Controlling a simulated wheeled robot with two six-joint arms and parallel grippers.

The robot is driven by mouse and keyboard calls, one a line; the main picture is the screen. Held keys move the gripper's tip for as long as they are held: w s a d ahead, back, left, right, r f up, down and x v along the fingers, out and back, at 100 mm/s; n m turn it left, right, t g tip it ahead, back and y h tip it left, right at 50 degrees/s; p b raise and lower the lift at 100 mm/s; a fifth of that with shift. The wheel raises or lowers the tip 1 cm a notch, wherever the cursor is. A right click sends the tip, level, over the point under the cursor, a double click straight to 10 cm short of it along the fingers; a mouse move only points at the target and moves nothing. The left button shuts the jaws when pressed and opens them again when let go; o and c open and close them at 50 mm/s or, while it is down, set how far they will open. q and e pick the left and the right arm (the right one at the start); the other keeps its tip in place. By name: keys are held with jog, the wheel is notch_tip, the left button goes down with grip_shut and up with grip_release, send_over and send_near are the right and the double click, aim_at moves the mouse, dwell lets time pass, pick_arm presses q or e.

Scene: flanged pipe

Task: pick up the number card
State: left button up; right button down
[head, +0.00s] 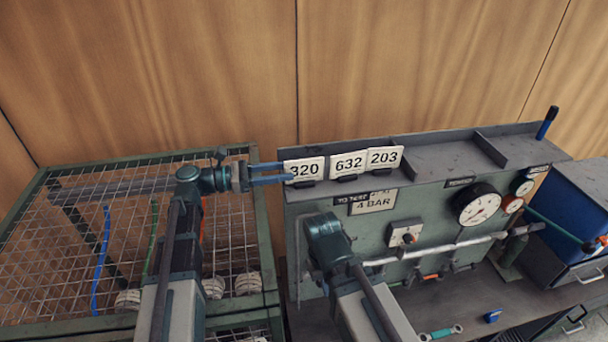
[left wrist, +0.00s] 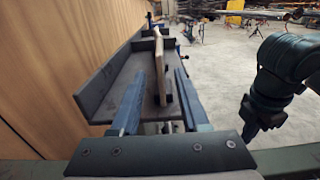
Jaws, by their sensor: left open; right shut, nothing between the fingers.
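Three white number cards stand upright in small dark holders along the front edge of a grey shelf: 320 (head: 304,169), 632 (head: 348,163) and 203 (head: 384,158). My left gripper (head: 285,174) is open at the left end of the row, its blue fingers reaching the left edge of card 320. In the left wrist view, a card (left wrist: 161,62) shows edge-on, between and beyond the open fingers (left wrist: 158,85); it hides the cards behind it. My right gripper (head: 326,238) is lower, in front of the panel; it is shut and empty, its fingertips hard to make out.
The shelf (head: 435,149) tops a grey panel with gauges (head: 478,204), a pipe (head: 440,249) and a 4 BAR label (head: 373,202). A wire-mesh cage (head: 60,240) is at left. A wooden wall (head: 220,70) stands close behind. A blue bin (head: 570,205) is at right.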

aim_at(304, 180)
pick_arm(q)
jog(key=shift+w+d, duration=0.1)
jog(key=shift+d, duration=0.35)
jog(key=shift+d, duration=0.1)
jog(key=d, duration=0.5)
jog(key=shift+w+r, duration=0.2)
jog(key=shift+w, duration=0.2)
jog(key=shift+c, duration=0.3)
grip_shut()
